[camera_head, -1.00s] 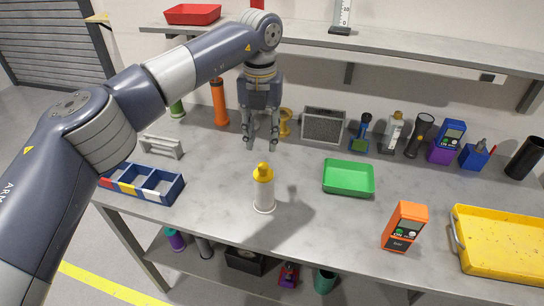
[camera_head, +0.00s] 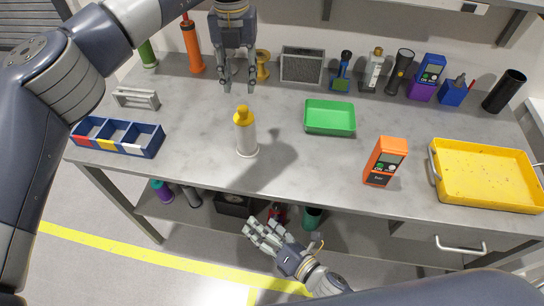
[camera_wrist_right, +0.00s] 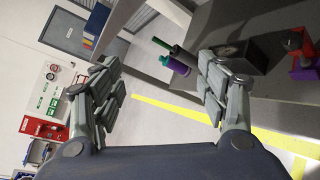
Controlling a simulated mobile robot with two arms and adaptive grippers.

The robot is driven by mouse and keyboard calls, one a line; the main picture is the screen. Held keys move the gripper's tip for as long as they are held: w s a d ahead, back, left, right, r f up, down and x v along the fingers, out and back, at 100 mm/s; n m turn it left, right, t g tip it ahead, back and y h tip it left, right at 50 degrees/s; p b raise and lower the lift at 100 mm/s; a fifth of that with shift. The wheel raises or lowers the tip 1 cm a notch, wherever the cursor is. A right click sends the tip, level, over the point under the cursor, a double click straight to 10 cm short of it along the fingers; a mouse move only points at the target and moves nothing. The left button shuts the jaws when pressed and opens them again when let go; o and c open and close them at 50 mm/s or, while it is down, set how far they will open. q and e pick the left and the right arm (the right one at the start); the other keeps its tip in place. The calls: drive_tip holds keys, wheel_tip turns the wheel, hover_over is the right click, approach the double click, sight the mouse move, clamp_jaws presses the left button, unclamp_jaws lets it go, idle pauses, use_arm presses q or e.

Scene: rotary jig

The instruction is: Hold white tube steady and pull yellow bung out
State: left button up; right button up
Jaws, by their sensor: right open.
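The white tube (camera_head: 246,139) stands upright on the grey bench, left of the green tray. The yellow bung (camera_head: 243,114) sits in its top. My left gripper (camera_head: 238,88) hangs fingers-down behind and above the tube, with its fingers apart and nothing between them. My right gripper (camera_head: 264,236) is low in front of the bench's front edge, nearer to me than the tube and apart from it. In the right wrist view my right gripper (camera_wrist_right: 158,82) is open and empty, and neither tube nor bung shows there.
A green tray (camera_head: 330,130), an orange device (camera_head: 384,162) and a yellow tray (camera_head: 440,190) are to the right. A blue divided bin (camera_head: 158,145) is at the left. Several tools line the back. The bench (camera_head: 205,170) is clear around the tube. A lower shelf holds several items.

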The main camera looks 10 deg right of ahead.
drive_tip(key=a+r+n+y, duration=0.3)
drive_tip(key=a+r+n, duration=0.15)
drive_tip(key=r, duration=0.45)
drive_tip(key=n+t+h, duration=0.2)
drive_tip(key=n+t, duration=0.1)
drive_tip(key=n, duration=0.3)
approach(252, 139)
drive_tip(key=shift+m+x, duration=0.25)
drive_tip(key=shift+x, duration=0.75)
drive_tip(key=shift+w+a+r, duration=0.1)
drive_tip(key=shift+w+r, duration=0.05)
drive_tip(key=shift+w, duration=0.1)
drive_tip(key=x, duration=1)
drive_tip(key=shift+f, duration=0.25)
